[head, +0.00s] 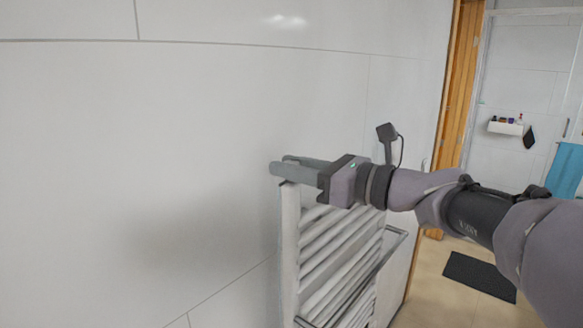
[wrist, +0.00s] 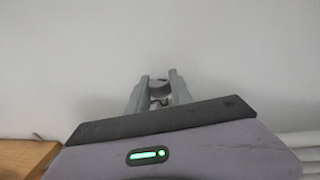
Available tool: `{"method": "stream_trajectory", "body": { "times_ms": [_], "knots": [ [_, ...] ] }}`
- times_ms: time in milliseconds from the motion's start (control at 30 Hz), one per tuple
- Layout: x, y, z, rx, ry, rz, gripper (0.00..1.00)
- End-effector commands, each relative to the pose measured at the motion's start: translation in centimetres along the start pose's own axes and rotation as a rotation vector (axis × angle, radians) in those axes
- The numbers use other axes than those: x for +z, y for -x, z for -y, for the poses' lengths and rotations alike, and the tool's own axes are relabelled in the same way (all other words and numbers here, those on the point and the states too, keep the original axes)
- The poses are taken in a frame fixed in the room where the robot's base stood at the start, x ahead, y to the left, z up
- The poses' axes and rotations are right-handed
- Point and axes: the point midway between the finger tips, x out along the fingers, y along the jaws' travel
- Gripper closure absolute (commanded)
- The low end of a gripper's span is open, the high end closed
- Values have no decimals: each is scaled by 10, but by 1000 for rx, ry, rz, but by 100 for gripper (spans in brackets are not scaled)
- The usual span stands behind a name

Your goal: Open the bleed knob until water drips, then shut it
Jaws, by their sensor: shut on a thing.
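The towel radiator (head: 291,240) is white, with several horizontal bars, and stands against the tiled wall. My gripper (head: 278,169) is at its top left corner, reaching in from the right. In the wrist view, my gripper (wrist: 160,82) has its fingers closed around a small grey round knob (wrist: 158,87), seen between the fingertips. In the head view the fingers hide the knob. I see no water drops in either view.
The pale tiled wall (head: 130,150) is close behind the gripper. A wooden door frame (head: 459,85), a dark floor mat (head: 479,276), a small wall shelf (head: 506,128) and a blue towel (head: 565,170) are at the right. The wall left of the radiator is bare.

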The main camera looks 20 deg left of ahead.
Motion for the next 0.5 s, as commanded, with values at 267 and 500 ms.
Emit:
{"method": "stream_trajectory", "body": {
  "times_ms": [267, 500],
  "knots": [
    [-1, -1, -3, -242, 3, 4, 100],
    [-4, -1, -3, -467, 5, 7, 100]
  ]
}}
